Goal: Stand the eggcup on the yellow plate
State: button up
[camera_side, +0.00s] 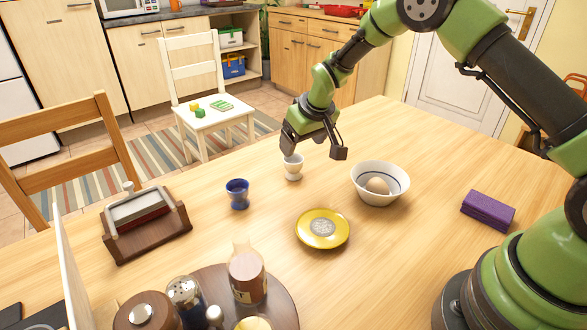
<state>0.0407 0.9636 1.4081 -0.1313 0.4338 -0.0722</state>
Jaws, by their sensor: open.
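A small white cup shaped like an eggcup (293,171) stands upright on the wooden table. My gripper (314,152) is open above the table, with its left finger overlapping the white cup's rim in the picture. I cannot tell whether they touch. The yellow plate (304,233) lies flat on the table, nearer the camera and to the right of the cup. It has a pale grey round patch at its centre (322,227), and no cup stands on it. A dark blue cup (238,194), also eggcup-like, stands upright to the left.
A wooden holder (150,239) is at left. A round tray (285,309) with a bottle (247,275) and shakers is in front.

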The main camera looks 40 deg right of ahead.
aim_at(294, 166)
jog(key=x, duration=0.9)
jog(key=shift+f, duration=0.35)
jog(key=c, duration=1)
